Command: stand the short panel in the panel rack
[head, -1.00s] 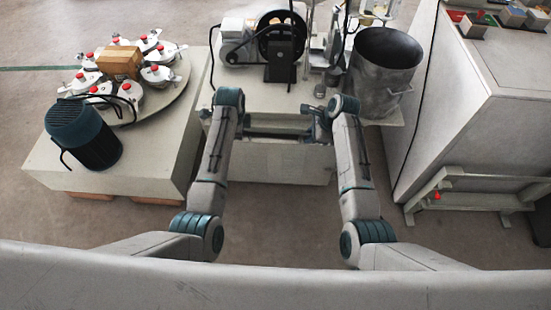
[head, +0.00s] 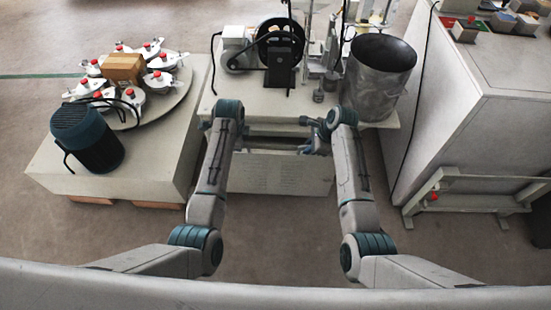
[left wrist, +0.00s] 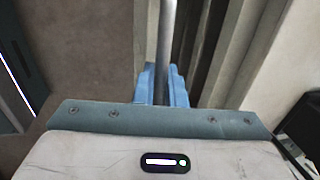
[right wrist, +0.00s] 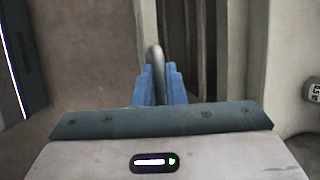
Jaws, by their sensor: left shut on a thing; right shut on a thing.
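My left gripper (left wrist: 161,84) is shut on a grey bar-like edge (left wrist: 166,40) that runs up between its blue fingers. My right gripper (right wrist: 157,84) is shut on a similar grey rounded edge (right wrist: 155,54). In the head view my right gripper (head: 314,130) shows small and dark at the bench's front; my left gripper is mostly hidden by its wrist. I take the held thing to be the short panel, but its full shape is unclear. Pale ribs and dark slots (left wrist: 196,50) lie beside it. I cannot tell whether these are the panel rack.
A bench (head: 246,95) with a motor and black wheel (head: 280,45) stands ahead, with a metal drum (head: 378,78) at its right. A low platform (head: 160,160) with a blue motor (head: 86,138) is left. A large cabinet (head: 440,120) is right. Floor between arms is clear.

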